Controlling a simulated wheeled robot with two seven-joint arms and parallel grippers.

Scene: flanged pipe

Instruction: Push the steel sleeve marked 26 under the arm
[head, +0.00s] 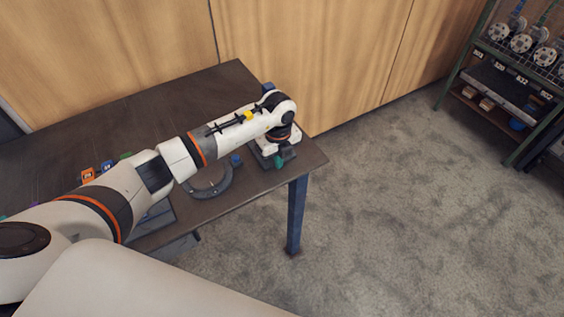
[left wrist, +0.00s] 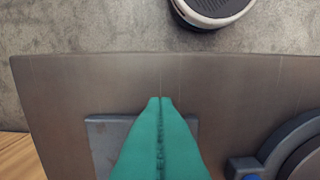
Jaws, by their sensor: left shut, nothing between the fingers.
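No steel sleeve marked 26 can be made out in either view; my left arm covers part of the table. My left gripper (head: 279,161) is over the right end of the dark table, pointing down. In the left wrist view its teal fingers (left wrist: 160,100) are pressed together with nothing between them. They are above a flat grey plate (left wrist: 100,130) near the table edge; whether they touch it I cannot tell. A dark grey ring (head: 222,187) lies beside the gripper, partly under my arm, and shows in the left wrist view (left wrist: 292,150). My right gripper is out of view.
The table (head: 210,82) stands by a wood-panelled wall. A small blue piece (head: 236,160) sits at the ring. An orange tagged block (head: 88,175) lies farther left, its mark unreadable. A shelf rack (head: 505,75) stands at the upper right. The floor (head: 400,210) between is clear.

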